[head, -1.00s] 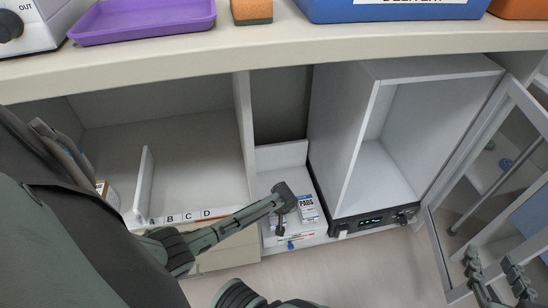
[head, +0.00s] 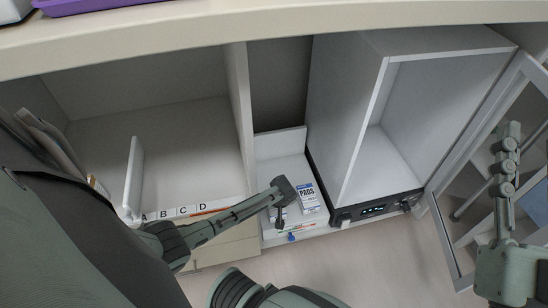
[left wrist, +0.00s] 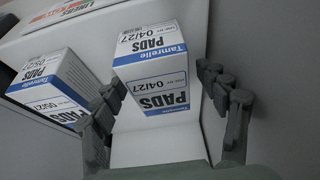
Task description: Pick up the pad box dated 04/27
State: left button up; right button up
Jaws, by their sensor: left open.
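The pad box dated 04/27 (left wrist: 152,62) is white with a blue band and stands in the middle of the left wrist view. A second pad box marked 05/27 (left wrist: 48,90) stands to its left. My left gripper (left wrist: 163,84) is open and empty, with its fingers on either side of the 04/27 box's near end; I cannot tell if they touch it. In the head view my left gripper (head: 279,212) is over the low shelf, beside a PADS box (head: 308,199) whose date is too small to read. My right gripper (head: 510,132) is raised at the right, seen edge-on.
The low white shelf (head: 282,172) lies between a divided compartment labelled A to D (head: 172,212) and a white cabinet (head: 390,150) with an open glass door (head: 462,215). The counter edge (head: 270,28) overhangs behind. A small blue item (head: 291,237) is at the shelf front.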

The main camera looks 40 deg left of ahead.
pick_arm(q)
jog(key=shift+c, duration=0.5)
jog(key=c, duration=1.2)
jog(key=shift+r, duration=0.1)
